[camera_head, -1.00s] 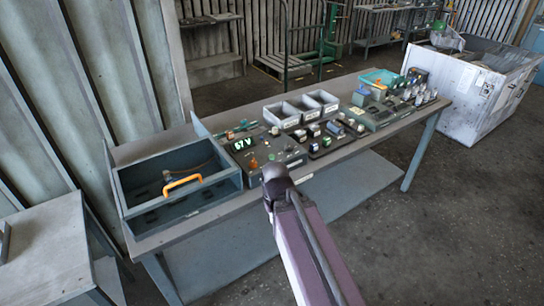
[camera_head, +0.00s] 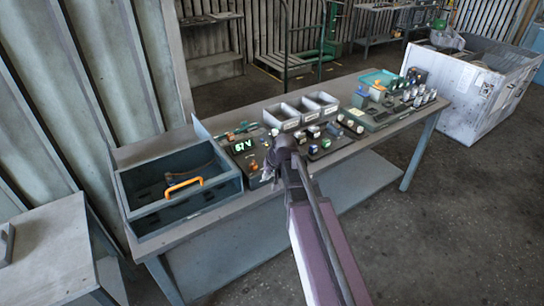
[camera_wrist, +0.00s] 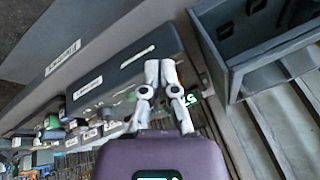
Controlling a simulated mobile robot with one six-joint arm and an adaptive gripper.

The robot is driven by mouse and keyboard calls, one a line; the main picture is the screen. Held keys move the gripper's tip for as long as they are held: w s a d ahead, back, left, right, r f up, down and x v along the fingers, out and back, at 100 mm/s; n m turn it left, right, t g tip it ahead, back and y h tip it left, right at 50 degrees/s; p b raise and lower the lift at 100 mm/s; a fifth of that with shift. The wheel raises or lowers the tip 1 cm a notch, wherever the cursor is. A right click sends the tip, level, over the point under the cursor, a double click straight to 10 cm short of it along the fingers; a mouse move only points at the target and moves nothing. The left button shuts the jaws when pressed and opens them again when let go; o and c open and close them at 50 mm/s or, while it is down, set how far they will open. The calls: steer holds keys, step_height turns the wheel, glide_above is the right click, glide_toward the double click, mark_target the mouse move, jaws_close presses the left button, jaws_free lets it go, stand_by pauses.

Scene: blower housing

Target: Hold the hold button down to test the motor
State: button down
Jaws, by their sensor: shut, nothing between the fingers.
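The control panel (camera_head: 238,136) stands on the bench with a lit green display (camera_head: 243,146) that seems to read 67 V. An orange knob or button (camera_head: 253,165) shows on it. My gripper (camera_head: 267,177) is over the right part of the panel and hides much of it. In the wrist view my gripper (camera_wrist: 160,66) is shut and empty, its fingertips over the panel face near an orange part (camera_wrist: 171,72). I cannot tell whether the tips touch anything. The hold button cannot be made out; labels are too small to read.
An open grey-blue box (camera_head: 232,188) with an orange handle (camera_head: 184,184) stands left of the panel. Grey bins (camera_head: 282,117) stand behind, and several small parts on dark holders (camera_head: 325,143) lie to the right. The bench's front strip (camera_head: 215,215) is clear.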

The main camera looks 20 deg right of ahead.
steer(key=w+d+r+m+t+p, duration=0.1)
steer(key=w+d+r+t, duration=0.1)
steer(key=w, duration=0.5)
steer(key=w+d+r+m+t+y+p, duration=0.1)
steer(key=w+d+r, duration=0.3)
steer(key=w, duration=0.4)
steer(key=shift+d+r+m+t, duration=0.15)
steer(key=shift+r+m+t, duration=0.15)
steer(key=shift+t, duration=0.4)
steer(key=shift+f, duration=0.25)
step_height(320, 180, down, 8)
steer(key=b, duration=0.9)
steer(key=shift+f, duration=0.25)
steer(key=shift+f, duration=0.15)
steer(key=shift+f+b, duration=0.25)
steer(key=shift+b, duration=0.1)
